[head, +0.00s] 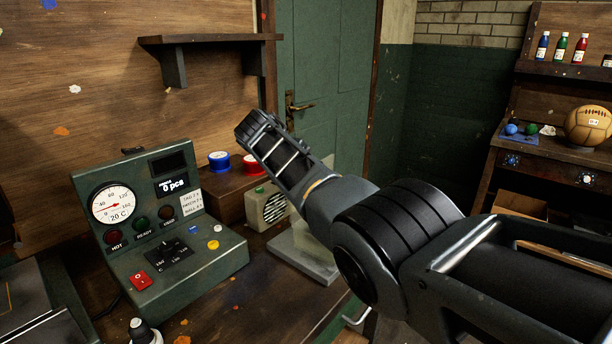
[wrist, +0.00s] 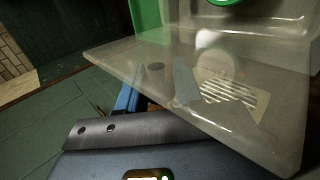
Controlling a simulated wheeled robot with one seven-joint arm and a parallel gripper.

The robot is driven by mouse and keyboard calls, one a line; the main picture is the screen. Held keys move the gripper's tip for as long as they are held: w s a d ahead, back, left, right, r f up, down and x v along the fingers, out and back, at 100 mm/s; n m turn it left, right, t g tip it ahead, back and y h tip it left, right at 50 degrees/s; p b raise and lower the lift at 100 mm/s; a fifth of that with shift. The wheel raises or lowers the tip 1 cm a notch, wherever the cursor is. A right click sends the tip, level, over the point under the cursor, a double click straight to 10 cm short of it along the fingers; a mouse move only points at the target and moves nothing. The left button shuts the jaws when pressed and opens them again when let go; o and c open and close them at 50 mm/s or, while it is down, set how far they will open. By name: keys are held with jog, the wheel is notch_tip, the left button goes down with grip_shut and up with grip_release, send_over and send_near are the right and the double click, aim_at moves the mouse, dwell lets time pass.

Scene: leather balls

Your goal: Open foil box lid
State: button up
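The foil box shows in the head view as a pale grey, box-like shape (head: 305,262) on the bench, partly hidden behind my arm. In the wrist view a large clear panel (wrist: 115,58), which looks like its lid, crosses the picture at a slant. My gripper (wrist: 155,95) is close to this panel. A blue part and a grey part show around the panel's near edge, partly through it; whether they are fingers and how far apart they are is unclear. In the head view the fingertips are not distinct. Contact with the panel cannot be told.
A green control console (head: 165,225) stands left on the bench. Blue (head: 219,160) and red (head: 251,164) round items sit behind. A wall shelf (head: 210,40) hangs above.

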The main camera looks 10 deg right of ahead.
jog(key=shift+o, duration=1.4)
jog(key=v, duration=0.7)
jog(key=shift+s+a+r, duration=0.15)
jog(key=shift+a+r, duration=0.05)
jog(key=shift+r, duration=0.05)
